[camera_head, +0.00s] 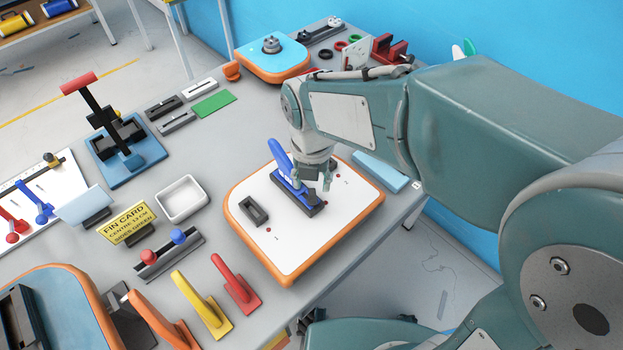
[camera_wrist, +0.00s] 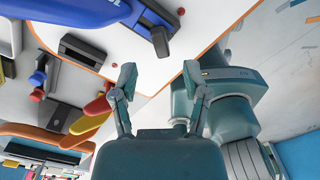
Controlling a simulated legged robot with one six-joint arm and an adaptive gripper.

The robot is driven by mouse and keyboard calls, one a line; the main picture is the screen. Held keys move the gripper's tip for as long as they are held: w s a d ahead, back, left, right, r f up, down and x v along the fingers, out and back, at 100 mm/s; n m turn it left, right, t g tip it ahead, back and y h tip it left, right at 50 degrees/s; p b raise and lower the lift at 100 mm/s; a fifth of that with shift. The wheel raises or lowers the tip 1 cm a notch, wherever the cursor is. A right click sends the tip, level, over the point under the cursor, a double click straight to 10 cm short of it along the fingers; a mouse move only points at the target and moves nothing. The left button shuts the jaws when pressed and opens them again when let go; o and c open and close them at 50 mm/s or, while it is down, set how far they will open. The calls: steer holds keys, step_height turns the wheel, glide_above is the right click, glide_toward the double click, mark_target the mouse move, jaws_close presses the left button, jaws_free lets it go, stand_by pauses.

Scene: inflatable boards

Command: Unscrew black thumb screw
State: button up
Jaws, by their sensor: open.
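A blue fin (camera_head: 281,163) stands in a dark fin box (camera_head: 311,209) on a white board with an orange rim (camera_head: 263,262). In the wrist view the blue fin (camera_wrist: 88,10) and its box (camera_wrist: 148,14) are at the top. My gripper (camera_head: 327,182) is just above the box's far right part, fingers pointing down. In the wrist view my gripper (camera_wrist: 160,75) has its two fingers apart with nothing between them.
An empty dark box (camera_head: 253,211) sits on the board left of the fin. Red (camera_head: 237,285) and yellow (camera_head: 203,306) fins stand in front.

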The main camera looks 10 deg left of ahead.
steer(key=shift+m, duration=0.8)
steer(key=m, duration=0.2)
steer(key=shift+a+m, duration=0.1)
steer(key=shift+m, duration=0.9)
steer(key=m, duration=0.2)
steer(key=shift+w+m, duration=0.1)
steer(key=shift+m, duration=0.9)
